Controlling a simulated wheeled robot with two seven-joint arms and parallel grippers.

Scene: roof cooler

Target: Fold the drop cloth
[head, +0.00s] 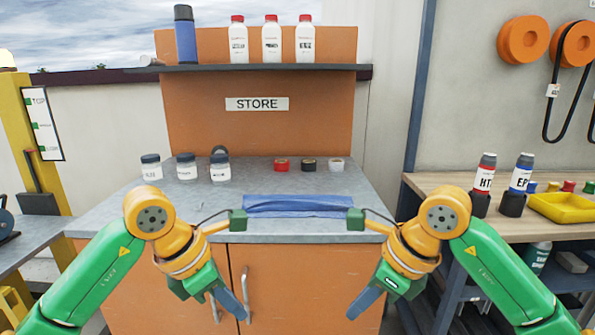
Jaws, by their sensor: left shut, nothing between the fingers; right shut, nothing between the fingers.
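The drop cloth (298,204) is a blue strip of fabric lying on the grey counter, near its front and middle. It looks wrinkled, with its long side running left to right. My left gripper (244,316) hangs in front of the cabinet, below and to the left of the cloth, with its fingers shut and empty. My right gripper (352,314) hangs in front of the cabinet, below and to the right of the cloth, also shut and empty. Neither gripper touches the cloth.
Lidded jars (186,168) stand at the counter's back left. White bottles (271,40) and a blue flask (185,36) stand on the shelf above. A wooden bench (535,212) with a yellow tray (562,208) is at right.

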